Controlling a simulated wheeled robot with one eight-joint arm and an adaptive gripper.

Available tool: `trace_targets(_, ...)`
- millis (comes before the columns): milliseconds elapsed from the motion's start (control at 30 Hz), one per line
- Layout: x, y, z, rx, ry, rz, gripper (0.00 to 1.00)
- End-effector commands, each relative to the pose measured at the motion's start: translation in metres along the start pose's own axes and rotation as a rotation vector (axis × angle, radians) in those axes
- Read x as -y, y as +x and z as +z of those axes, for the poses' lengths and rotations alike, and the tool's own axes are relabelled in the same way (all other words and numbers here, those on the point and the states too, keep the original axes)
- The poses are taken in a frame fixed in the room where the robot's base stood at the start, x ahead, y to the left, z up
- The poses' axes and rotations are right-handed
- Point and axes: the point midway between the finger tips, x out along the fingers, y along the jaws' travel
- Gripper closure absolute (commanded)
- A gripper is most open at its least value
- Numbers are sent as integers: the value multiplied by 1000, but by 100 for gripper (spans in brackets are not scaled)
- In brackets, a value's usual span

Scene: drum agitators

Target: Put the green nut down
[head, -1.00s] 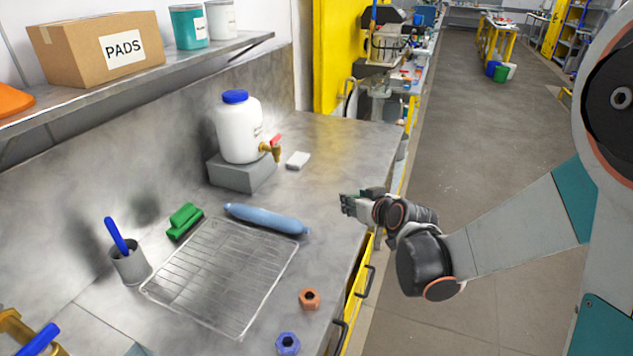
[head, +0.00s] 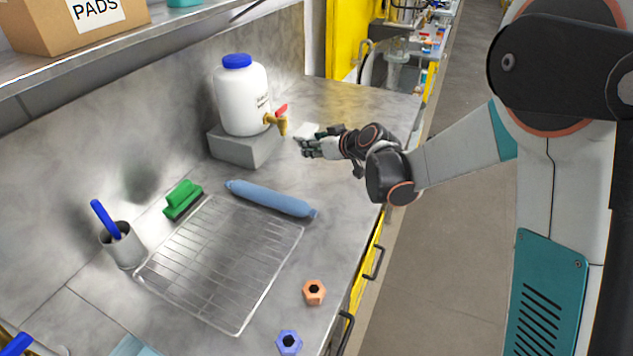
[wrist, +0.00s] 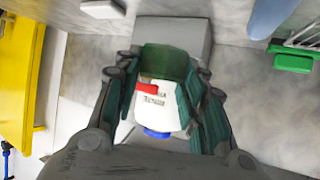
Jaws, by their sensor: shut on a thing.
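My gripper (head: 308,145) is shut on the green nut (wrist: 166,62), which shows between the fingertips in the wrist view. In the head view my gripper is held above the counter, right of the white jug's tap, and I cannot make out the nut there. An orange nut (head: 314,292) and a blue nut (head: 288,342) rest on the counter near its front edge.
A white jug (head: 242,100) with a brass tap stands on a grey block (head: 240,147). A wire rack (head: 222,262), a blue bottle-like roll (head: 270,199), a green brush (head: 182,199) and a grey cup (head: 123,247) lie left. Counter between roll and edge is clear.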

Motion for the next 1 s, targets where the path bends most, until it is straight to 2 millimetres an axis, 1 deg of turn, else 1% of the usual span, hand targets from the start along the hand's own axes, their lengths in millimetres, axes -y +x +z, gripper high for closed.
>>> trace_targets(33, 0, 8, 14, -1, 1, 0, 96)
trace_targets(100, -1, 16, 29, -1, 1, 1, 96)
trace_targets(200, -1, 27, 49, -1, 1, 1, 96)
trace_targets(300, -1, 35, 64, -1, 1, 1, 96)
trace_targets(400, -1, 40, 72, -1, 1, 1, 96)
trace_targets(567, -1, 43, 79, -1, 1, 1, 96)
trace_targets(833, -2, 60, 111, -1, 1, 1, 96)
trace_targets(900, -2, 62, 114, -1, 1, 1, 96)
trace_targets(1000, -2, 61, 113, -1, 1, 1, 96)
